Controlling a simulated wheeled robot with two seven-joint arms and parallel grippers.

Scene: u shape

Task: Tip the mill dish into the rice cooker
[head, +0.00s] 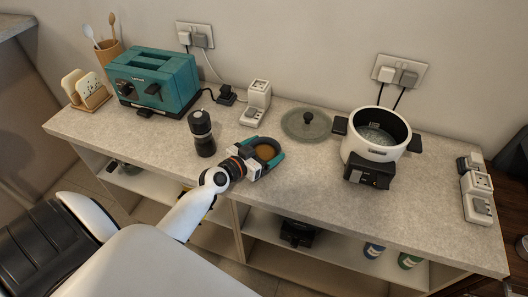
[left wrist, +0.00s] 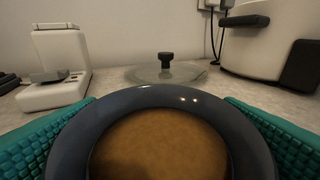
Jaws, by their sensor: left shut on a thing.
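The mill dish (head: 265,151) is a small dark round dish with brown contents, near the middle of the counter. My left gripper (head: 263,157) is shut on it, with teal finger pads on both sides. In the left wrist view the dish (left wrist: 160,97) fills the lower middle, looks level, and its brown contents lie inside. Whether it touches the counter I cannot tell. The rice cooker (head: 376,138) is white with black handles, stands open to the right, and its pot interior shows. It also shows in part in the left wrist view (left wrist: 258,45). My right gripper is not in view.
A glass lid (head: 306,123) with a black knob lies between dish and cooker. A black mill (head: 202,134) stands left of the dish. A teal toaster (head: 155,80) is farther left. White socket blocks (head: 257,101) stand behind the dish. The counter front (head: 310,185) is clear.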

